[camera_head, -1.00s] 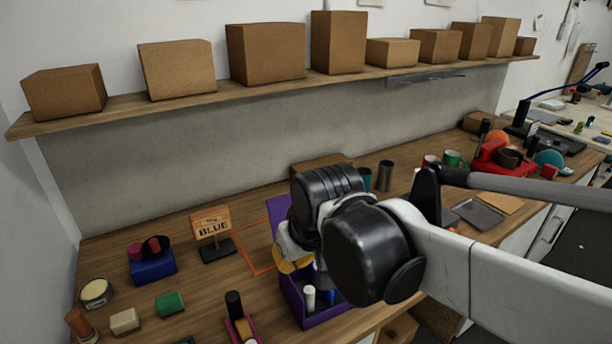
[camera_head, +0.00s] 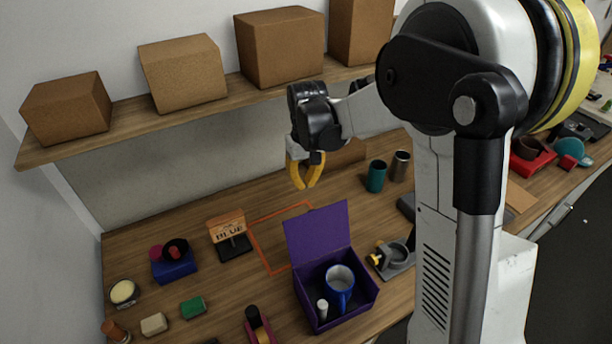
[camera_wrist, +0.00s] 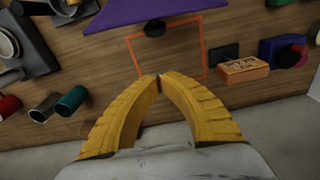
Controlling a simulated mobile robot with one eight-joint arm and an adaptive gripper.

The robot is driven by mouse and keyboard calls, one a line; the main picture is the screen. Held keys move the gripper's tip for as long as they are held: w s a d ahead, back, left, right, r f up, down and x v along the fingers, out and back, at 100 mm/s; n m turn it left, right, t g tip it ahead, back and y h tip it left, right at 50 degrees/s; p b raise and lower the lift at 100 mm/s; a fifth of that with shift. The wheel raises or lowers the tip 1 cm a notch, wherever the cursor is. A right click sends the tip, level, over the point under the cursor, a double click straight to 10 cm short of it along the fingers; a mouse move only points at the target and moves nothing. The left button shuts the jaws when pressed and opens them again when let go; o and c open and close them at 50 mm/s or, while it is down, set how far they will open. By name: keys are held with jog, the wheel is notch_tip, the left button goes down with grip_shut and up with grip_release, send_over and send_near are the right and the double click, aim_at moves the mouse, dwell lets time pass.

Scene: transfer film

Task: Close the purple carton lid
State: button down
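The purple carton (camera_head: 340,318) stands on the wooden bench in the head view. Its purple lid (camera_head: 317,233) is open, standing up from the back edge and leaning back a little. A blue mug (camera_head: 340,288) and a small white cylinder (camera_head: 322,310) are inside the carton. Part of the purple lid shows at the top of the wrist view (camera_wrist: 140,12); the inside of the carton is hidden there. My gripper (camera_head: 305,186) has yellow fingers and is above the bench, behind and above the lid. Its tips meet with nothing between them, also in the wrist view (camera_wrist: 159,80).
An orange outline (camera_head: 262,246) lies behind the carton, with the BLUE sign (camera_head: 229,228) on its left. Teal (camera_head: 376,177) and grey (camera_head: 400,166) cups stand at the back right. A grey holder (camera_head: 397,258) is right of the carton. A shelf with boxes (camera_head: 183,68) runs above.

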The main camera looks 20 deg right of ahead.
aim_at(317, 231)
jog(key=s+f, duration=0.3)
jog(key=f, duration=0.2)
jog(key=shift+s+d, duration=0.15)
jog(key=shift+d, duration=0.1)
dwell(0.4)
